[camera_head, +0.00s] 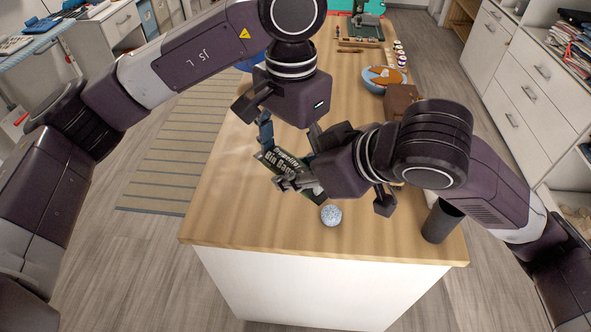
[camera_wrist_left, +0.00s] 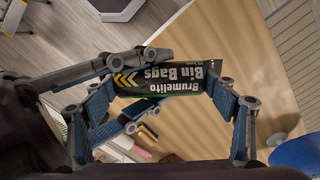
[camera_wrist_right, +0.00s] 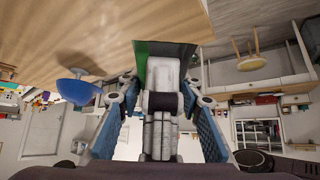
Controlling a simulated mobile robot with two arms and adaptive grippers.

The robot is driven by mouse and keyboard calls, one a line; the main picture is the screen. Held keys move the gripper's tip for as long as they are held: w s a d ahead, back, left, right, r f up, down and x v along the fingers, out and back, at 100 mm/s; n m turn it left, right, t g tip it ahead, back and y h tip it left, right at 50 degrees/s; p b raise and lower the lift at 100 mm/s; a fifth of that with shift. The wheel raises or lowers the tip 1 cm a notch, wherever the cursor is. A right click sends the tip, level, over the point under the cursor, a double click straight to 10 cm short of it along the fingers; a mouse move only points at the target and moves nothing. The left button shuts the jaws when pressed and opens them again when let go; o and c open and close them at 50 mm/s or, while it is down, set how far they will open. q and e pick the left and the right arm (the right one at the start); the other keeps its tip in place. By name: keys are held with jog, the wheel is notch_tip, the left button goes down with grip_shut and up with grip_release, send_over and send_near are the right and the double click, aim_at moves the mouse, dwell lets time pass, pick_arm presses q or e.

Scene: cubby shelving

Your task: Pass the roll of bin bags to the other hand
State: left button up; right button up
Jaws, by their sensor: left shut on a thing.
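The roll of bin bags (camera_head: 272,160) is dark, with white "Brumelito Bin Bags" lettering. It is held above the near part of the wooden counter. My left gripper (camera_head: 287,152) is shut on it; in the left wrist view the fingers press on the two ends of the roll (camera_wrist_left: 178,77). My right gripper (camera_head: 294,176) comes in from the right. Its grey fingers lie on either side of the roll near the chevron end, spread apart. In the right wrist view a green part of the roll (camera_wrist_right: 165,49) shows beyond a left gripper finger; contact is unclear.
A speckled ball (camera_head: 331,215) and a dark cylinder (camera_head: 441,222) stand on the near part of the counter (camera_head: 230,215). A blue bowl (camera_head: 384,80) and a brown box (camera_head: 400,101) are farther back. The counter's near left is clear.

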jog(key=shift+s+a, duration=0.1)
jog(key=shift+s, duration=0.05)
jog(key=c, duration=0.5)
pick_arm(q)
jog(key=o, duration=1.4)
jog(key=shift+d, duration=0.1)
jog(key=shift+c, duration=0.2)
pick_arm(e)
jog(key=shift+c, duration=0.7)
